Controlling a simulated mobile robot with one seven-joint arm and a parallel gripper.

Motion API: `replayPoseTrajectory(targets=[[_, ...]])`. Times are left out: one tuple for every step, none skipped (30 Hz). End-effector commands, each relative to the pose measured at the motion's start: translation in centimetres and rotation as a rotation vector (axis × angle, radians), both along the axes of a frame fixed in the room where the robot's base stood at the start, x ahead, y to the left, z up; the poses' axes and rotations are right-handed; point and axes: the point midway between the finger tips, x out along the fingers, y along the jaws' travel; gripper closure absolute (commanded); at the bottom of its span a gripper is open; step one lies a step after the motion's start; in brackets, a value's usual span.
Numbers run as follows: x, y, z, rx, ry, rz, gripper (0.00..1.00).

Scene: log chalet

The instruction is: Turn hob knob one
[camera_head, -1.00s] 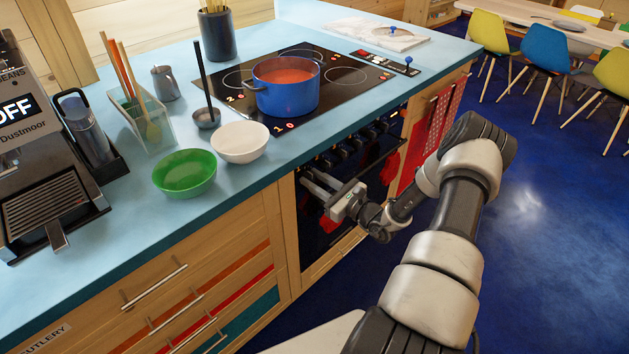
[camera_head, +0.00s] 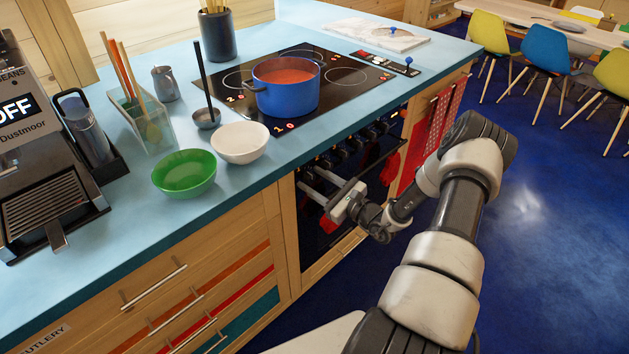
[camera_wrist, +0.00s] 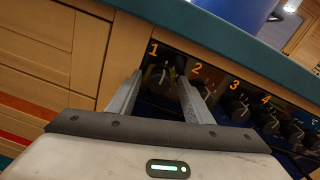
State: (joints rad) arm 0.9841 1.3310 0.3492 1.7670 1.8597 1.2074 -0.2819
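Hob knob one (camera_wrist: 159,80) is a dark round knob on the black control panel, under an orange "1" in the wrist view. My gripper (camera_wrist: 160,86) has its two grey fingers spread on either side of this knob, with the knob between the tips. The fingers look open; I cannot tell whether either touches the knob. In the head view my gripper (camera_head: 304,181) reaches the left end of the oven front, where its fingers and the shadow hide knob one. The black hob (camera_head: 345,100) lies above on the blue counter.
Knob two (camera_wrist: 207,88) sits close to the right finger, partly hidden; several more knobs run on to the right. A blue pot (camera_head: 287,95) of red food stands on the hob. White (camera_head: 240,142) and green (camera_head: 185,175) bowls stand near the counter edge (camera_head: 225,204).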

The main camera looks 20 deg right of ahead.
Motion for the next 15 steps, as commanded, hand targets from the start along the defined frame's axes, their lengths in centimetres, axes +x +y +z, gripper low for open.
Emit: replayPoseTrajectory(targets=[[0.0,0.0,0.0,0.0,-0.001,0.0,0.54],[0.0,0.0,0.0,0.0,-0.001,0.0,0.54],[0.0,0.0,0.0,0.001,-0.001,0.0,0.54],[0.0,0.0,0.0,0.001,-0.001,0.0,0.54],[0.0,0.0,0.1,0.001,-0.001,0.0,0.54],[0.0,0.0,0.1,0.001,-0.001,-0.001,0.54],[-0.1,0.0,0.1,0.001,-0.001,-0.001,0.54],[-0.2,-0.1,0.1,0.001,-0.001,-0.001,0.54],[-0.5,-0.2,0.1,0.001,-0.001,-0.001,0.54],[-0.7,-0.3,0.1,0.001,0.0,-0.001,0.54],[-1.1,-0.5,0.1,0.001,0.0,-0.001,0.54],[-1.6,-0.8,0.1,0.001,0.001,-0.003,0.54],[-2.2,-1.0,0.1,0.001,0.0,-0.004,0.54],[-2.7,-1.2,0.2,0.002,0.001,-0.003,0.54],[-3.6,-1.6,0.2,0.001,0.002,-0.004,0.54]])
